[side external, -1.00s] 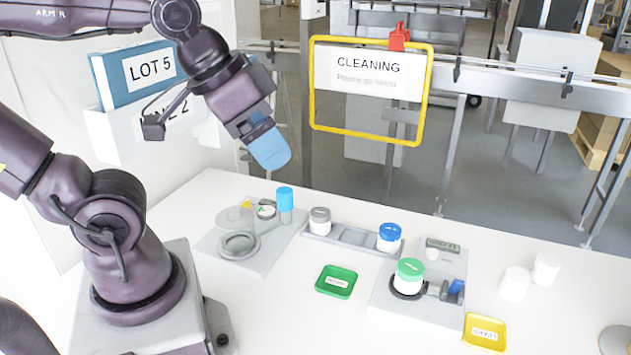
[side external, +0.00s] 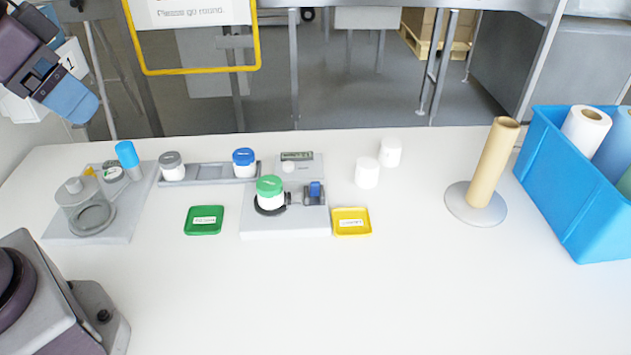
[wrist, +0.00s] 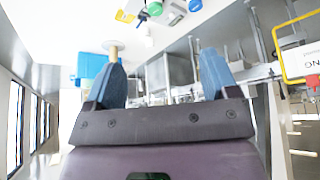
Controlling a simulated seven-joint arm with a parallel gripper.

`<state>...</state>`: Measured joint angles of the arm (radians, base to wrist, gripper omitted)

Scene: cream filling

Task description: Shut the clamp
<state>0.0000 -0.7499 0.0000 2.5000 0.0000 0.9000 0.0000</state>
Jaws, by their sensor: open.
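A grey fixture (side external: 285,226) stands mid-table. On it a white jar with a green lid (side external: 269,187) sits in a dark ring clamp (side external: 271,209). A small blue part (side external: 314,189), perhaps the clamp's lever, stands upright on a dark block to the right of the jar. I cannot tell from here whether the ring is closed around the jar. My gripper (side external: 80,106) is high at the upper left, well away from the clamp. In the wrist view my gripper (wrist: 160,62) has its two blue fingers wide apart with nothing between them.
A rail holds a grey-lidded jar (side external: 172,166) and a blue-lidded jar (side external: 244,162). A green tray (side external: 189,230) and yellow tray (side external: 365,231) flank the fixture. Left are a blue-capped tube (side external: 127,154) and clear vessel (side external: 82,203).

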